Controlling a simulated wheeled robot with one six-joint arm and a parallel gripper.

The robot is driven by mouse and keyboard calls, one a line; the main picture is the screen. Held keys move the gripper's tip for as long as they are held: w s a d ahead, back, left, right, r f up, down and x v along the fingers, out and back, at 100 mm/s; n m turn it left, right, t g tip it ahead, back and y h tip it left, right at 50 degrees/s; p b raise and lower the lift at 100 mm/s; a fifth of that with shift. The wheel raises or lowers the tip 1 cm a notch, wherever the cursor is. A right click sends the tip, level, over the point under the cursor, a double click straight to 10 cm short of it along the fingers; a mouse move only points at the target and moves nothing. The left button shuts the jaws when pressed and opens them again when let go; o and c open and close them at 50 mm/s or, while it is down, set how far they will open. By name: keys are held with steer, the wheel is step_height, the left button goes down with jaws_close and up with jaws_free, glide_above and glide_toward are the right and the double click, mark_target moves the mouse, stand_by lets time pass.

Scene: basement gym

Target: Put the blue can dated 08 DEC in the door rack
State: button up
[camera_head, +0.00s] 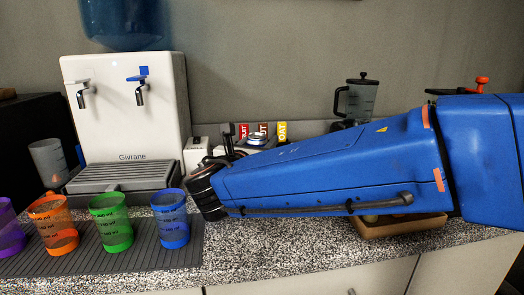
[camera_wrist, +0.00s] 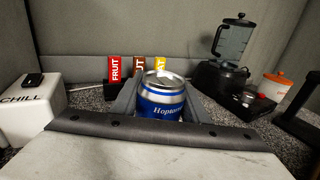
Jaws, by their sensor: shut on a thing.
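A blue can (camera_wrist: 162,108) with a silver top and the white lettering "Hoptor…" stands upright between the grey fingers of my gripper (camera_wrist: 160,92) in the wrist view. The gripper is shut on it. In the head view only the can's silver top (camera_head: 257,138) shows behind my blue arm, which hides most of the gripper. No date on the can can be read. I do not see a door rack in either view.
A white box marked CHILL (camera_wrist: 33,103) stands left. FRUIT (camera_wrist: 114,70) and other coloured bars stand behind the can. A blender (camera_wrist: 232,45) is right. The head view shows a water dispenser (camera_head: 128,110) and coloured cups, including a green one (camera_head: 112,222), on a ribbed mat (camera_head: 150,258).

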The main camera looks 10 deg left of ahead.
steer(key=shift+f, duration=1.15)
steer(key=shift+f, duration=0.1)
steer(key=o, duration=1.2)
steer(key=shift+o, duration=0.2)
